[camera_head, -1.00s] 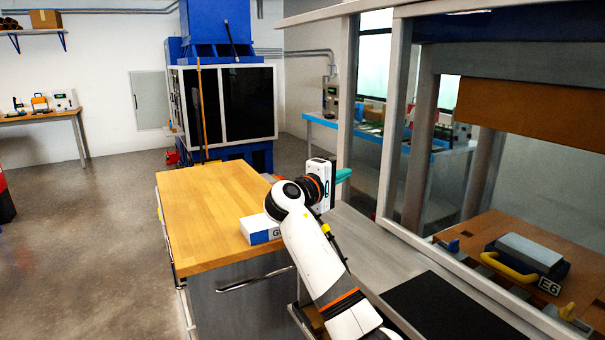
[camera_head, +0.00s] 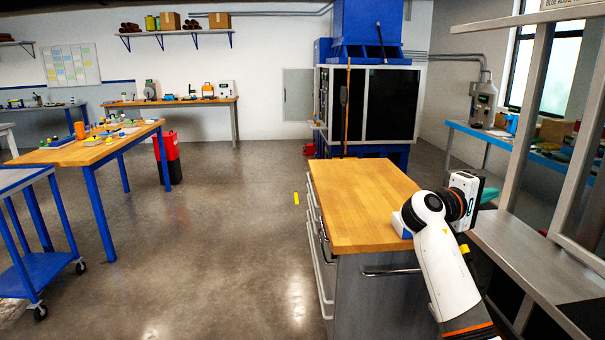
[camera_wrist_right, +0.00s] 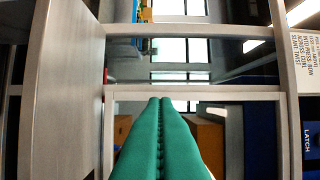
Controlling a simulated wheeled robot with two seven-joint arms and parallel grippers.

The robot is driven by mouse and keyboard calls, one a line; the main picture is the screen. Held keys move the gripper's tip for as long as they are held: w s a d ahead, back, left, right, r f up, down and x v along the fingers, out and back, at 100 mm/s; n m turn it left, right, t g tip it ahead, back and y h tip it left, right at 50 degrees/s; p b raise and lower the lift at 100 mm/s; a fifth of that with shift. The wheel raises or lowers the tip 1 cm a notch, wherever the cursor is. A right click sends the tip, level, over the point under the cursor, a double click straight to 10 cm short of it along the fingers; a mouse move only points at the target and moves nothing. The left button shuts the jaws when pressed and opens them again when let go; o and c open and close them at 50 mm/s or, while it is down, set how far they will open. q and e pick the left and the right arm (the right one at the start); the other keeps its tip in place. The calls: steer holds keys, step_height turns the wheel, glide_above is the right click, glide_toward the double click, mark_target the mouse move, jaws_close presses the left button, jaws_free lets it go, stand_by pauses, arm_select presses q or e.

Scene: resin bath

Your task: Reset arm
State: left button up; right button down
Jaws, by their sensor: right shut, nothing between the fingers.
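My right arm comes in from the lower right of the head view, bent at a black and white joint over the right edge of the wooden-topped cabinet. My right gripper (camera_head: 488,194) points right, away from the cabinet, and only part of its teal fingers shows behind the wrist. In the right wrist view the teal fingers (camera_wrist_right: 160,135) lie flat together with nothing between them. They face a grey metal frame. My left gripper is in neither view.
The wooden-topped cabinet (camera_head: 365,190) stands left of my right arm, with a white and blue box (camera_head: 402,224) partly hidden behind the arm. A framed grey metal station (camera_head: 530,250) is close on the right. Open floor (camera_head: 240,240) lies to the left.

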steer(key=w+a+f+n+t+y, duration=0.1)
steer(key=a+f+n+y, duration=0.15)
steer(key=f, duration=1.35)
steer(key=a+f+n+t+y, duration=0.15)
steer(key=f+y, duration=0.25)
steer(key=f, duration=1.1)
steer(key=s+a+f+g+y, duration=0.15)
steer(key=s+f, duration=0.35)
steer(key=f, duration=0.7)
steer(key=s+a+f+g+y, duration=0.1)
steer(key=s+a+f+y, duration=0.35)
steer(key=f, duration=0.75)
steer(key=s+a+f+m+g+y, duration=0.1)
steer(key=s+a+f+g, duration=0.1)
steer(key=s+f, duration=0.95)
steer(key=s+a+f+m+g+y, duration=0.1)
steer(key=s+f+g, duration=0.1)
steer(key=s+f, duration=0.9)
steer(key=s+a+f+m+g+y, duration=0.1)
steer(key=s+m, duration=0.1)
steer(key=s, duration=1.3)
steer(key=s+a+f+m+g+y, duration=0.1)
steer(key=s+a+f+m, duration=0.1)
steer(key=s, duration=1.2)
steer(key=shift+s+f, duration=0.2)
steer(key=shift+s, duration=0.15)
